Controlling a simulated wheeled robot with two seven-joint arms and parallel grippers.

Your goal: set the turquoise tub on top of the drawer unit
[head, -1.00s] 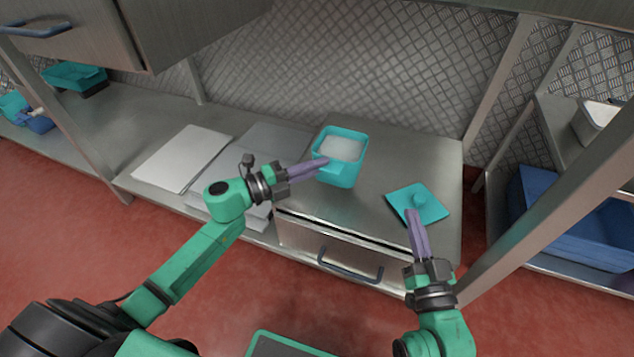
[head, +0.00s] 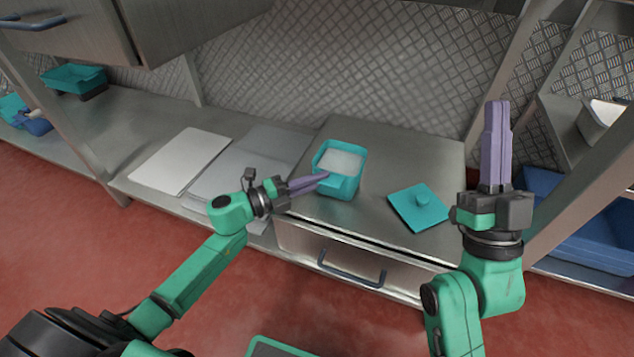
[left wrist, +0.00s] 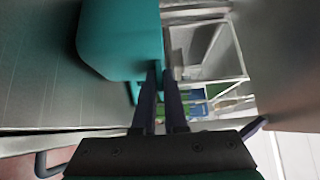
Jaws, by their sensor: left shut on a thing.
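The turquoise tub (head: 342,187), open and filled with something white, is upright over the top of the drawer unit (head: 400,155), left of its middle. I cannot tell whether its base touches the surface. My left gripper (head: 322,180) is shut on the tub's near side. In the left wrist view the tub (left wrist: 120,40) fills the upper left, with the left fingers (left wrist: 160,85) at its lower edge. My right gripper (head: 497,103) is raised at the right, pointing up, its fingers together and empty.
White board (head: 180,160) and metal sheets lie on the lower counter at left. A drawer handle (head: 350,270) juts from the front. A blue crate (head: 580,235) stands at right.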

